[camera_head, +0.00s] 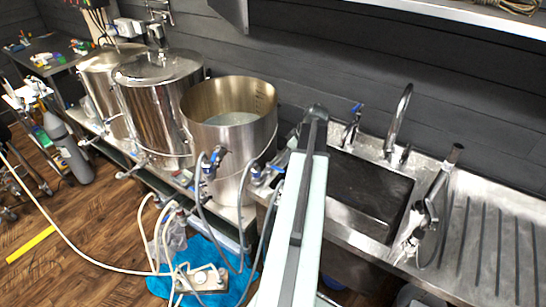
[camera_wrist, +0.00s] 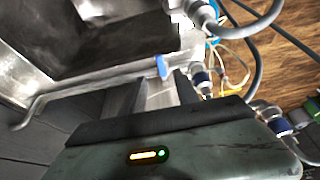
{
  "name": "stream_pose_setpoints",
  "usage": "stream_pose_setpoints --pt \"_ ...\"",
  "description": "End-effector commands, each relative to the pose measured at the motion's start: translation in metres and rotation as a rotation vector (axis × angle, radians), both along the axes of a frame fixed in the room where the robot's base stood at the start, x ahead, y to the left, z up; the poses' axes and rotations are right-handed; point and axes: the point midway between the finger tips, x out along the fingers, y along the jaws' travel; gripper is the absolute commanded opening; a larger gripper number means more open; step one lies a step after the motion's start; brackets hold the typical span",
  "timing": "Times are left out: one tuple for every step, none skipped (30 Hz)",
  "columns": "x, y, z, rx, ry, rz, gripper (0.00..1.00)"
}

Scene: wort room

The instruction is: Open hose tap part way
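A small blue tap lever (camera_wrist: 162,67) shows in the wrist view at the sink's metal rim. It lies just beyond the fingertips of my gripper (camera_wrist: 163,84), in line with the gap between them. The two dark fingers stand apart with nothing between them, and I see no contact with the lever. In the head view my own arm hides most of the gripper. Blue-handled fittings (camera_head: 277,169) show left of the sink, just beside my arm; I cannot tell for sure that one is the same lever. Grey hoses (camera_head: 240,225) hang nearby.
The sink (camera_head: 368,185) lies right of my arm, with a blue-handled tap (camera_head: 357,108) and a curved faucet (camera_head: 399,115) behind it. An open steel kettle (camera_head: 235,150) stands left. Hose connectors (camera_wrist: 200,80) sit close right of my fingers. A pump (camera_head: 205,278) rests on a blue mat.

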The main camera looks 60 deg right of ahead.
Motion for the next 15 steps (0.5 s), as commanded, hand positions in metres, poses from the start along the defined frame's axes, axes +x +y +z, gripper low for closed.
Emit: stream_pose_setpoints --pt "0.000 0.000 0.000 0.000 -0.001 0.001 0.37" --pt "0.000 0.000 -0.001 0.000 -0.001 0.001 0.37" --pt "0.001 0.000 -0.003 -0.001 0.000 0.002 0.37" --pt "0.002 0.001 -0.004 0.000 0.000 0.003 0.37" --pt "0.003 0.001 -0.006 0.000 0.000 0.003 0.37" --pt "0.005 0.001 -0.010 -0.001 0.000 0.004 0.37" --pt "0.006 0.002 -0.014 0.000 0.000 0.005 0.37" --pt "0.008 0.002 -0.018 0.000 0.000 0.005 0.37" --pt "0.010 0.002 -0.023 0.000 0.000 0.007 0.37" --pt "0.012 0.002 -0.028 0.000 0.000 0.008 0.37" --pt "0.015 0.003 -0.034 0.000 0.000 0.008 0.37" --pt "0.018 0.003 -0.041 0.000 0.000 0.008 0.37" --pt "0.020 0.003 -0.046 0.000 0.000 0.008 0.37" --pt "0.022 0.003 -0.052 0.000 0.000 0.008 0.37" --pt "0.025 0.003 -0.059 0.000 0.000 0.008 0.37"
